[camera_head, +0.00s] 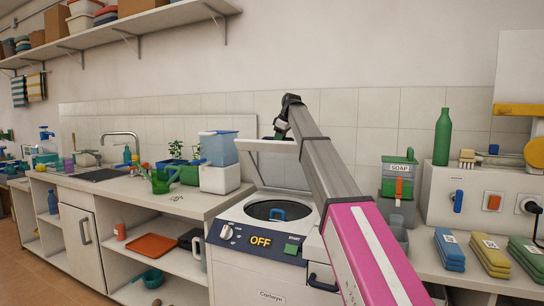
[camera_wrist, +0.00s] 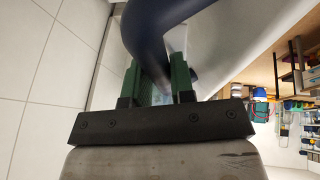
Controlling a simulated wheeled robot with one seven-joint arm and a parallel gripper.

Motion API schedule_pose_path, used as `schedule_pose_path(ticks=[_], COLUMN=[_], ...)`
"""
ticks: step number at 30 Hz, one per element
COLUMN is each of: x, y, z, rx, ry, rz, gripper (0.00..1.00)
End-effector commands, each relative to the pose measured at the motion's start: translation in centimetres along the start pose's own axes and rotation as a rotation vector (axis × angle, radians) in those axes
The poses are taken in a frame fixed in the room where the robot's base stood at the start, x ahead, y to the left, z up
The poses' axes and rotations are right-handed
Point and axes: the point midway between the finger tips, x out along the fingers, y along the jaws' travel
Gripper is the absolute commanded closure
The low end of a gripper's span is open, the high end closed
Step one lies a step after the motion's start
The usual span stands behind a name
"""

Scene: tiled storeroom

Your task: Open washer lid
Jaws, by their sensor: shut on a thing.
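The white washer (camera_head: 258,268) stands in the counter row, with a dial, an "OFF" display and a green button on its front. Its lid (camera_head: 272,168) is raised steeply at the back, and the round drum opening (camera_head: 268,211) shows below with a small blue part inside. My gripper (camera_head: 279,136) is at the lid's upper edge. In the wrist view my gripper's green fingers (camera_wrist: 163,78) are on either side of the dark blue curved handle (camera_wrist: 150,32), shut on it. The handle is hidden by my gripper in the head view.
A white container with a blue top (camera_head: 219,165) and a green watering can (camera_head: 160,180) stand on the left counter. A soap dispenser (camera_head: 398,185), green bottle (camera_head: 442,137) and folded cloths (camera_head: 486,254) are on the right. A loaded shelf (camera_head: 130,28) hangs upper left.

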Motion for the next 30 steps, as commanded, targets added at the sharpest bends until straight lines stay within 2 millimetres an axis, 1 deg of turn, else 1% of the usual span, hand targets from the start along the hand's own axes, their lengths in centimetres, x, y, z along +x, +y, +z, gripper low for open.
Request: schedule_pose_path(ticks=[1,3,9,15,18,21,25,30], x=[-0.3,-0.8,-1.4,-1.0,-0.7,-0.3,0.2,0.8], y=[2.9,5.2,11.9,17.6,19.9,21.7,23.3,24.4], z=[-0.3,-0.5,-0.7,-0.5,-0.2,0.0,0.2,0.5], rx=[0.005,0.004,0.005,0.005,0.005,0.005,0.003,0.001], ry=[-0.008,-0.009,-0.011,-0.01,-0.009,-0.009,-0.009,-0.009], rz=[0.005,0.003,0.001,0.0,0.003,0.003,0.003,0.002], gripper=[1.0,1.0,1.0,1.0,1.0,1.0,1.0,1.0])
